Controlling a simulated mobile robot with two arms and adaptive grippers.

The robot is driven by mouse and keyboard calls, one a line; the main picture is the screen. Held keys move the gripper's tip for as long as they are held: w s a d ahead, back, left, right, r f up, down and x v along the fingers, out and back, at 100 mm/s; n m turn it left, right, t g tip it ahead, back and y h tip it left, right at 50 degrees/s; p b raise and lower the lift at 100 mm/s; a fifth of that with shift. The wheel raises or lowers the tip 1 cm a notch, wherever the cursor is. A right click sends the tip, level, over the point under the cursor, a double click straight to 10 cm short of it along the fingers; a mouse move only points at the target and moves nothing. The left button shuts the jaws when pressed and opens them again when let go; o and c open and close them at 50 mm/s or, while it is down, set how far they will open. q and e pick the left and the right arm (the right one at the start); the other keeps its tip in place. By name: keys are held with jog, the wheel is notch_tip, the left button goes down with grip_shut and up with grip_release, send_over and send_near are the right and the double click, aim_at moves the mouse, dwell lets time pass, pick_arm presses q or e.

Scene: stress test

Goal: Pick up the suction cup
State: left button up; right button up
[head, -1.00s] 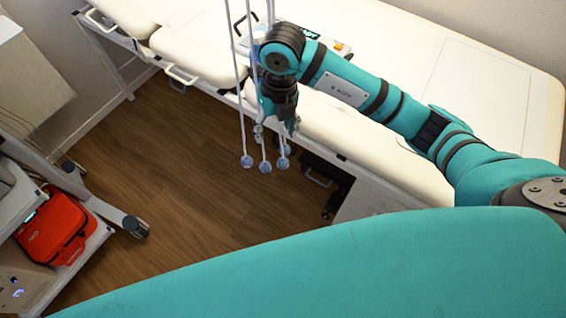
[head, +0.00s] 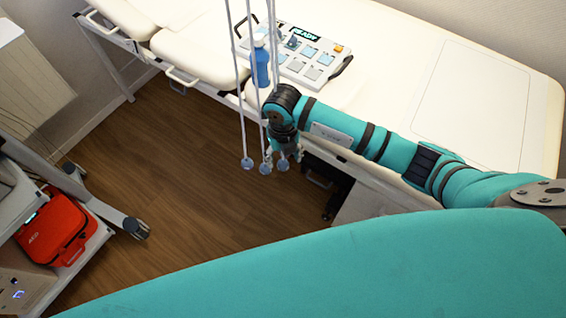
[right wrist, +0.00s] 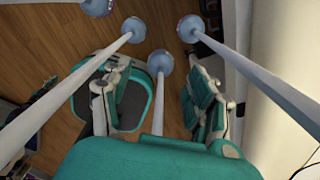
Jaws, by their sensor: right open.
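Several suction cups, small blue-grey discs, hang at the ends of long white cables. In the head view I see one at the left (head: 247,163), one in the middle (head: 265,168) and one at the right (head: 283,165). My right gripper (head: 284,153) is among the lower cables and partly hides them. In the right wrist view my right gripper (right wrist: 160,88) is open, and one cup (right wrist: 160,62) with its cable shows between the fingers. I see no grip on it. Other cups (right wrist: 134,29) (right wrist: 190,28) show farther up. My left gripper is not in view.
A cream treatment couch (head: 480,110) runs along the back. On it are a control panel (head: 318,56) and a blue bottle (head: 261,68). A cart with a red AED bag (head: 58,230) stands at the left. The wooden floor (head: 170,180) between is clear.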

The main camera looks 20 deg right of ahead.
aim_at(283, 162)
notch_tip(283, 162, down, 4)
jog(key=shift+r, duration=0.2)
jog(key=c, duration=1.1)
jog(key=shift+r, duration=0.1)
